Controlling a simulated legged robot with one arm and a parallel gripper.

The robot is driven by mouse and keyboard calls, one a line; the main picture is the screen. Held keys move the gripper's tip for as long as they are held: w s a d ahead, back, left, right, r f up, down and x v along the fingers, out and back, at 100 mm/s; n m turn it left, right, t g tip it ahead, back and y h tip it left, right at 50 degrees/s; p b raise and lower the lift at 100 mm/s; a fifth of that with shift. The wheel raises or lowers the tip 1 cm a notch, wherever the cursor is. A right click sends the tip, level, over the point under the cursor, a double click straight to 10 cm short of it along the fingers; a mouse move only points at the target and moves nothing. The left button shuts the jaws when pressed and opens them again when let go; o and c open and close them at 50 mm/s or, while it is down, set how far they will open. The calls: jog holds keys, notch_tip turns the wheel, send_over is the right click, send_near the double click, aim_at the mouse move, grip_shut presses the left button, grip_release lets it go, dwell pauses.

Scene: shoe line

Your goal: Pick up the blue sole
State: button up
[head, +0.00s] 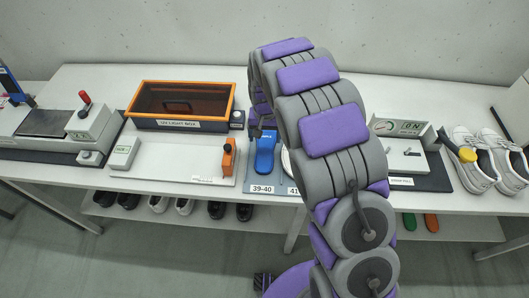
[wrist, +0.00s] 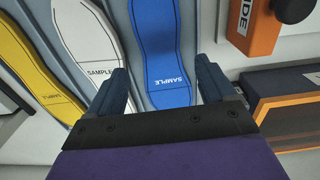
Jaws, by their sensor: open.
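The blue sole (head: 265,152) lies flat in a blue-grey holder marked 39-40 (head: 262,188) on the table, just left of my arm in the head view. In the wrist view the blue sole (wrist: 165,50) is marked SAMPLE and extends between and beyond my fingers. My gripper (wrist: 165,85) is open and empty, with its two dark fingers apart near the sole's marked end.
A yellow sole (wrist: 35,70) lies beyond the white one. An orange tool (head: 228,157) stands on a white board left of the blue sole. An orange-rimmed UV light box (head: 182,87) is behind it. White sneakers (head: 480,160) sit at the right; more shoes are on the lower shelf.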

aim_at(265, 149)
jog(key=f+b, duration=0.1)
jog(key=f, duration=0.6)
jog(key=shift+w+f+b, duration=0.2)
jog(key=shift+f+b, duration=0.2)
jog(key=shift+r, duration=0.1)
jog(key=c, duration=1)
jog(key=shift+r, duration=0.1)
